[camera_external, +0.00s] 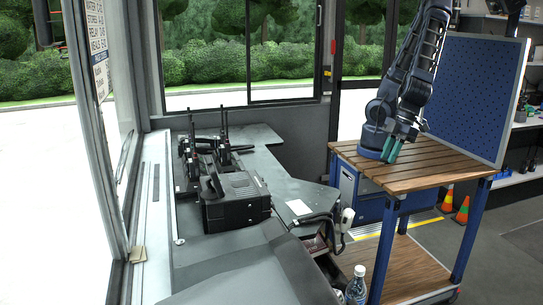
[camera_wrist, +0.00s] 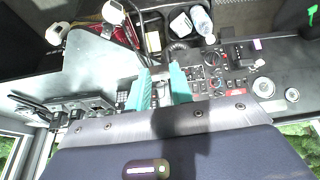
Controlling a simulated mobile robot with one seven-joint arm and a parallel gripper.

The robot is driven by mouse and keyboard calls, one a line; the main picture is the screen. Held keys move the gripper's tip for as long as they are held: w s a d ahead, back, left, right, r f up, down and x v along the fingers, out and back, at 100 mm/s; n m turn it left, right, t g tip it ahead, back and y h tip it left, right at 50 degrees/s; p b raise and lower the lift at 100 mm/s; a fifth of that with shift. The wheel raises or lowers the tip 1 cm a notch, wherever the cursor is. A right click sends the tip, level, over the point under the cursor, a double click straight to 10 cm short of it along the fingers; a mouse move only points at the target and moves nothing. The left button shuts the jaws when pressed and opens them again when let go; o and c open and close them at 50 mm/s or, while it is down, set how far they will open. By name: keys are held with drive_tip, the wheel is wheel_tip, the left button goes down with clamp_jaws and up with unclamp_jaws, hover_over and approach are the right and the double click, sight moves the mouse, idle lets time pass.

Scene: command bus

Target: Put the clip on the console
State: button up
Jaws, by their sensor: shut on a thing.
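The grey console (camera_external: 285,187) runs along the window side in the external view, with a dark radio unit (camera_external: 236,203) on it. In the wrist view, the grey desk surface (camera_wrist: 90,72) lies at left, beside a dark panel of switches and knobs (camera_wrist: 232,72). My gripper (camera_external: 393,148) has teal fingers and hangs above the wooden cart, right of the console and apart from it. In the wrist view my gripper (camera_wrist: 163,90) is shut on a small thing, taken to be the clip. Its shape is mostly hidden between the fingers.
The wooden-topped cart (camera_external: 405,172) stands right of the console, with a blue perforated board (camera_external: 476,95) behind. A corded handset (camera_external: 346,218) and a bottle (camera_external: 356,285) are near the console's right edge. Upright antennas (camera_external: 225,130) rise behind the radio. A white card (camera_external: 298,207) lies on the desk.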

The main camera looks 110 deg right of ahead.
drive_tip(key=shift+r, duration=2.4)
drive_tip(key=m+h, duration=0.2)
drive_tip(key=m, duration=0.4)
hover_over(287, 189)
drive_tip(key=s, duration=0.1)
drive_tip(key=shift+n, duration=0.3)
drive_tip(key=shift+s+a+f, duration=0.1)
drive_tip(key=shift+a+f, duration=0.05)
drive_tip(key=shift+f, duration=4.05)
drive_tip(key=shift+s+a+f, duration=0.1)
drive_tip(key=shift+f, duration=4.1)
drive_tip(key=shift+a+f, duration=0.15)
drive_tip(key=shift+f, duration=4.05)
drive_tip(key=o, duration=0.9)
drive_tip(key=shift+f, duration=0.1)
drive_tip(key=shift+o, duration=0.2)
drive_tip(key=v, duration=1.2)
